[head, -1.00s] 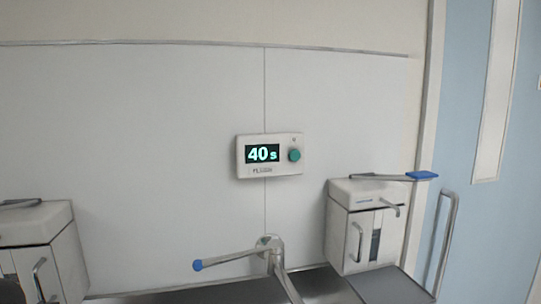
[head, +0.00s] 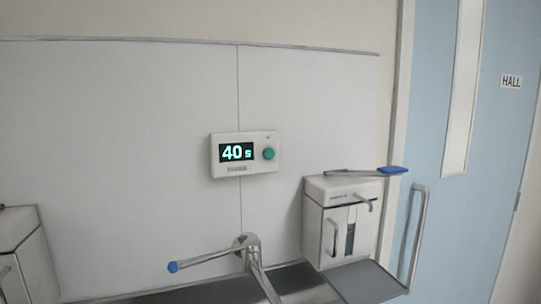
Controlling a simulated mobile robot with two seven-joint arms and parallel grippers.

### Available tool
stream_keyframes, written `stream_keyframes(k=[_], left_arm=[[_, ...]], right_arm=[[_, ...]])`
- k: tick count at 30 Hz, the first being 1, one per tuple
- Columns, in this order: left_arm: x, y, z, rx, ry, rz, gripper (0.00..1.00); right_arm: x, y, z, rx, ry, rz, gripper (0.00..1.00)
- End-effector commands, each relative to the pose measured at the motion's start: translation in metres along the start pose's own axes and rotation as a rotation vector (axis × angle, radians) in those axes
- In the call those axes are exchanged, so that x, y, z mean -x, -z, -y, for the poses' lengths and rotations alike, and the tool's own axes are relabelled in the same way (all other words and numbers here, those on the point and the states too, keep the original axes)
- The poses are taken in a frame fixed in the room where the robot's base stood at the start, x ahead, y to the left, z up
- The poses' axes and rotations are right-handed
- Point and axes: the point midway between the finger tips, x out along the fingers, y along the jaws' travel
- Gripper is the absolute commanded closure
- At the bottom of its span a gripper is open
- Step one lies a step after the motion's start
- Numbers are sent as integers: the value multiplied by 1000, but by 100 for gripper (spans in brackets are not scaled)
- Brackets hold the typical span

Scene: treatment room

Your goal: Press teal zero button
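The teal button (head: 269,154) is round and sits on the right side of a white timer box (head: 228,172) on the wall panel. The timer's dark display (head: 236,152) reads "40 s" in bright green-white digits. Neither of my grippers shows in the head view, and nothing touches the button.
Below the timer is a tap with a blue-tipped lever (head: 210,261). A white dispenser (head: 313,222) with a blue-ended lever (head: 392,170) stands to its right. Another dispenser (head: 22,262) is cut off at the left. A blue door (head: 434,100) is at the right. The wall around the timer is clear.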

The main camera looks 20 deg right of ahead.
Motion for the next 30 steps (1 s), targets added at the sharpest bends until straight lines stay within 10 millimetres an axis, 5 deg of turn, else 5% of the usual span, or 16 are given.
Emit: stream_keyframes(k=[9,30], left_arm=[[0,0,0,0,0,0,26],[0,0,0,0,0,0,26]], right_arm=[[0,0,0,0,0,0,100],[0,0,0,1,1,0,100]])
